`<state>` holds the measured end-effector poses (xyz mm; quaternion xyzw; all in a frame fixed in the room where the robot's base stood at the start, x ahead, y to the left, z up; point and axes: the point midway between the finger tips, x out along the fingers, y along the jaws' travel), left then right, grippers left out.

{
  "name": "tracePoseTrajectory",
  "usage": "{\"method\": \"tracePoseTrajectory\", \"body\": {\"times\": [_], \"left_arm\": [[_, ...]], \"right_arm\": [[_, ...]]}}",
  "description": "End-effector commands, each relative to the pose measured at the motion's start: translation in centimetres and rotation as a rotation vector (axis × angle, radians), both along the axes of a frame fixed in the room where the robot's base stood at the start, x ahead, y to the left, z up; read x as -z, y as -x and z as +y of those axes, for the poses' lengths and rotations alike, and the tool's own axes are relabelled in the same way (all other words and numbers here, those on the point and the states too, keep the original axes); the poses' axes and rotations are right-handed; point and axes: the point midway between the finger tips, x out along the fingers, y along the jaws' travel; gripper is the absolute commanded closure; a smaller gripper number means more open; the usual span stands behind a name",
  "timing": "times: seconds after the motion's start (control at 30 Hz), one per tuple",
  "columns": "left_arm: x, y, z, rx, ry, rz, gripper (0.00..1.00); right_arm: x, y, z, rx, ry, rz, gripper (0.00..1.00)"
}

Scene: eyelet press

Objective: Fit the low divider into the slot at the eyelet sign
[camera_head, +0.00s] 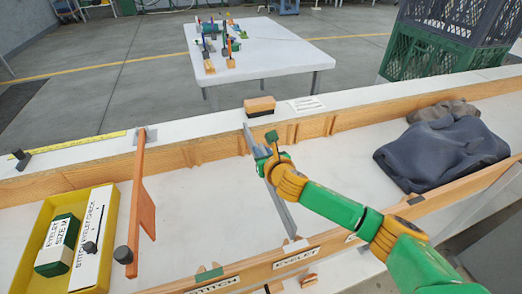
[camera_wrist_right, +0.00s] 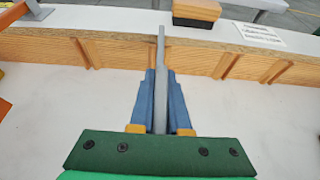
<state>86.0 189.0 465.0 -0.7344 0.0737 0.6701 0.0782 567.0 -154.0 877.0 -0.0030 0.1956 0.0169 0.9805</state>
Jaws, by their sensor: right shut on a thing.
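My right gripper (camera_head: 260,153) is shut on a long grey low divider (camera_head: 283,211), held over the white trough. In the right wrist view the divider (camera_wrist_right: 160,82) stands between the two blue fingers, pointing at the wooden back wall. Its far end overlaps the wall's top edge in that view. In the head view its near end is close to the front rail by the EYELET sign (camera_head: 297,257). I cannot tell whether either end sits in a slot; the gripper hides part of the back wall behind it. My left gripper is not in view.
An orange divider (camera_head: 138,198) stands across the trough at left, near the STITCH sign (camera_head: 213,286). A yellow tray (camera_head: 32,224) with boxes lies left of it. Dark cloth (camera_head: 440,155) lies at right. Wooden cleats (camera_wrist_right: 226,64) line the back wall.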

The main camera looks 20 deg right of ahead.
Motion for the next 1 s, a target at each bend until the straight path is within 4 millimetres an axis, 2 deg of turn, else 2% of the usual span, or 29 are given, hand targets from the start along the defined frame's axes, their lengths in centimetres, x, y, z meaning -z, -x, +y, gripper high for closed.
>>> {"method": "tracePoseTrajectory", "body": {"times": [0.27, 1.0], "left_arm": [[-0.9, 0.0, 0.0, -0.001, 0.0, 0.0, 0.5], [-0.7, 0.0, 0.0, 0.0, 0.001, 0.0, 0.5]], "right_arm": [[-0.2, 0.0, 0.0, 0.001, 0.0, 0.0, 1.0], [0.8, 0.0, 0.0, 0.0, 0.0, -0.001, 1.0]]}}
